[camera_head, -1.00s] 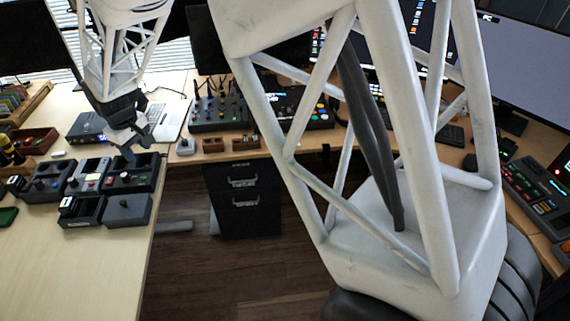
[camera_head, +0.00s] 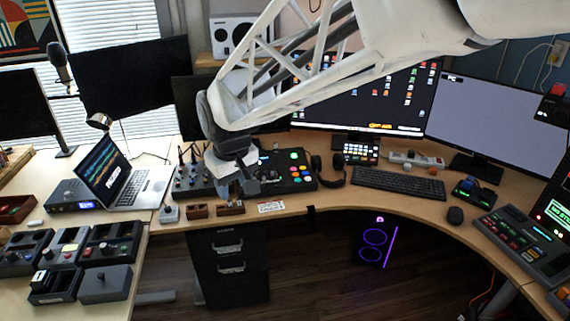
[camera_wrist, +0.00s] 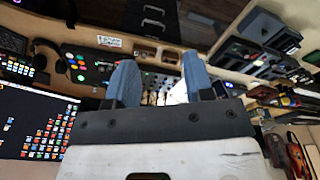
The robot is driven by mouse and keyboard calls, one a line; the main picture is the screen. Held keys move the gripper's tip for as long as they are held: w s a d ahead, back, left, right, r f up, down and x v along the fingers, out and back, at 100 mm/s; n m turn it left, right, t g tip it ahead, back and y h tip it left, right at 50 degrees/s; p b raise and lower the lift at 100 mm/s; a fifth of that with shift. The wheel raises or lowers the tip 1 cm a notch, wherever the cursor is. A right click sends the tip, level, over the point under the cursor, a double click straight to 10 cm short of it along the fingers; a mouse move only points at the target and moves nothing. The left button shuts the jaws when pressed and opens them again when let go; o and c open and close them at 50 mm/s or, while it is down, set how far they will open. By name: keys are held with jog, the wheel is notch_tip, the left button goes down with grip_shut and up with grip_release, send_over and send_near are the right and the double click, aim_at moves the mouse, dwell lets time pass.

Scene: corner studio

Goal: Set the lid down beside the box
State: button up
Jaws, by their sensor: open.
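A dark grey lid with a small knob (camera_head: 106,281) lies flat at the front right of a cluster of dark grey boxes on the left table. I cannot tell what is under it. An open dark grey box (camera_head: 66,294) with a black item in it stands directly to its left. My gripper (camera_head: 237,188) is open over the back desk, right of and beyond the boxes, in front of a button panel. The wrist view shows its two blue-grey fingers (camera_wrist: 159,62) apart with nothing held between them.
Several more boxes with knobs and switches (camera_head: 66,250) stand behind the lid. A laptop (camera_head: 128,188) and small wooden holders (camera_head: 197,211) stand farther back. A small grey knobbed block (camera_head: 169,213) sits near the desk edge. Bare table (camera_head: 25,304) lies at front left.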

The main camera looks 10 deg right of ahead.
jog(key=s+d+m+t, duration=0.1)
jog(key=s+d+m, duration=0.4)
jog(key=s+d, duration=1.2)
jog(key=s, duration=0.3)
jog(key=shift+s+d+m+h, duration=0.15)
jog(key=shift+d+m+h, duration=0.15)
jog(key=shift+d+m, duration=0.1)
